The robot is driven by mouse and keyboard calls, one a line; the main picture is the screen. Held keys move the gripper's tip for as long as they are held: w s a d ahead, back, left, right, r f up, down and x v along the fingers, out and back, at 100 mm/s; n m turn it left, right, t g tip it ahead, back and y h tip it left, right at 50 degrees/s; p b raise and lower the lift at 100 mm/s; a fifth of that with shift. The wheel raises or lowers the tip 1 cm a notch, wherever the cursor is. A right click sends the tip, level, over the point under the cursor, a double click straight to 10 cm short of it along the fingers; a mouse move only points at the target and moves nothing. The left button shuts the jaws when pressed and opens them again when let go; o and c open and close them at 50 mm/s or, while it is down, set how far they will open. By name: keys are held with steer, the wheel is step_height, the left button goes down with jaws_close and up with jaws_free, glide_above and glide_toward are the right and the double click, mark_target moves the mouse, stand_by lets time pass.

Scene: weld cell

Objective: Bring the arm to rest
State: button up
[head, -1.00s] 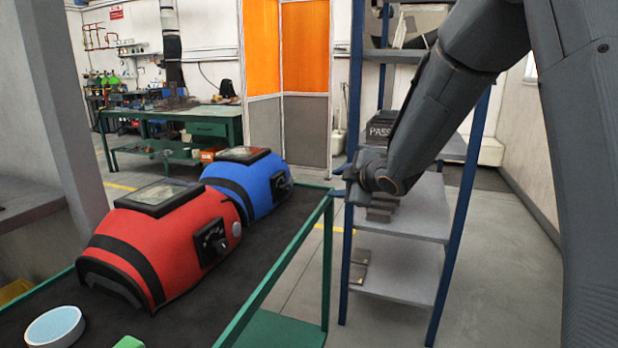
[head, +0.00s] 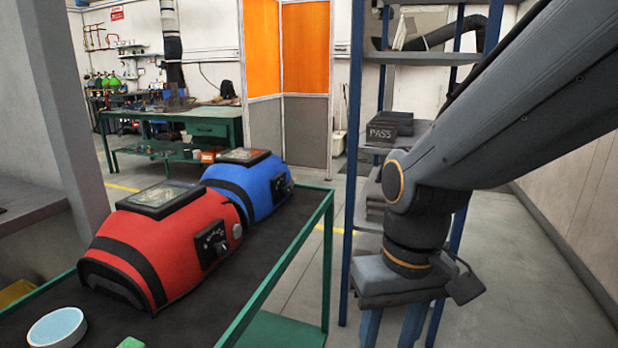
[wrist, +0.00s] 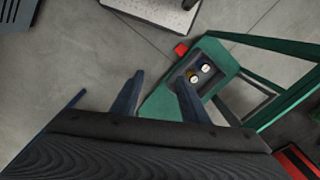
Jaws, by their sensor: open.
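My gripper (head: 391,325) points down at the right of the head view, in front of the blue-posted shelf rack. Its two blue-grey fingers are apart, and the lower picture edge cuts off their tips. In the wrist view my gripper (wrist: 157,90) shows both fingers spread with nothing between them. Below them are grey floor and the corner of a green frame (wrist: 222,55). My arm comes in from the upper right and bends at the wrist.
A red welding helmet (head: 160,245) and a blue one (head: 248,185) sit on a green-framed cart (head: 285,268) at left, with a round light-blue-topped item (head: 57,328). The rack (head: 351,150) holds a box marked PASS (head: 390,125). Floor (head: 540,270) is clear at right.

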steer(key=d+r+m+p, duration=0.2)
steer(key=d+r+p, duration=0.5)
steer(key=p, duration=0.5)
steer(key=shift+w+p, duration=0.15)
steer(key=shift+p, duration=0.15)
steer(key=shift+d+r+h+p, duration=0.15)
steer(key=shift+d+h+p, duration=0.15)
steer(key=shift+d+p, duration=0.15)
steer(key=shift+c, duration=0.2)
